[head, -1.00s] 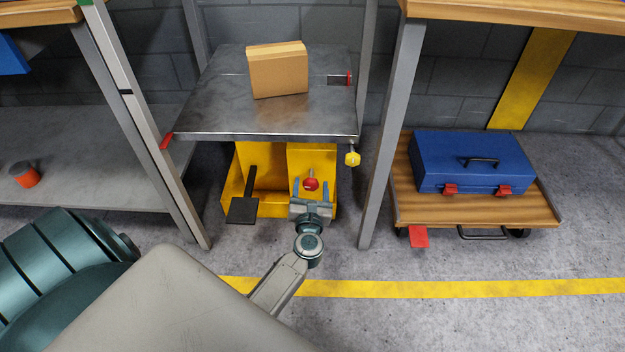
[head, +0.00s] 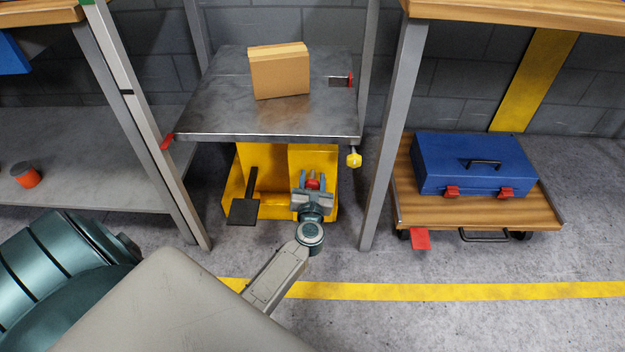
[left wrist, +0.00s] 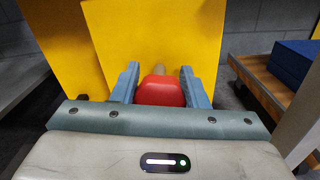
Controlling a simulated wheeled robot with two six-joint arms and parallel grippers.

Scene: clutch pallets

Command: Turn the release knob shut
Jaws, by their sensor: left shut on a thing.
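The red release knob (head: 313,182) sits low on the front of the yellow lift base (head: 326,158), below the steel platform. In the left wrist view the knob (left wrist: 160,91) lies between the two blue-grey fingers, with a short pale stem behind it. My left gripper (head: 313,181) reaches in from the front and is shut on the knob; it also shows in the left wrist view (left wrist: 161,86). The fingers hide the knob's sides. My right gripper is not in view.
A cardboard box (head: 280,72) stands on the steel platform (head: 225,112). A black pedal (head: 243,211) sticks out left of my gripper. A table leg (head: 388,150) stands close right. A blue toolbox (head: 473,163) rests on a low cart.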

